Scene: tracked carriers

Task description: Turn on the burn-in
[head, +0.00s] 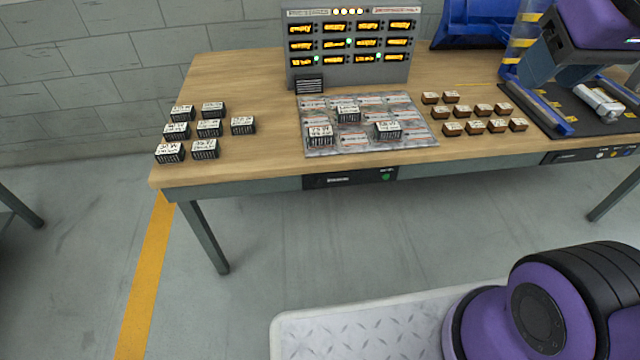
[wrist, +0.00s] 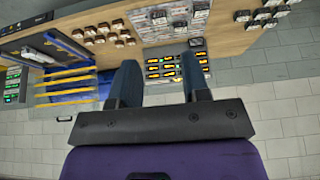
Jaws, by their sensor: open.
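The grey burn-in rack (head: 298,72) stands at the back of the wooden table, with rows of amber displays. Most displays seem to read "empty"; a few slots show a green light (head: 348,42). A row of small lamps (head: 350,12) runs along its top. Several black labelled carriers (head: 209,128) sit at the table's left, and three more (head: 387,130) stand on a printed mat (head: 418,138). My gripper (wrist: 161,78) is open and empty in the wrist view, with the rack (wrist: 177,56) seen beyond its fingers. I cannot make out a start switch.
Several small brown blocks (head: 479,110) lie right of the mat. A blue fixture with yellow bars (head: 512,70) and a white cylindrical device (head: 598,103) are at the right. A dark panel with a green light (head: 350,178) is on the table's front edge.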

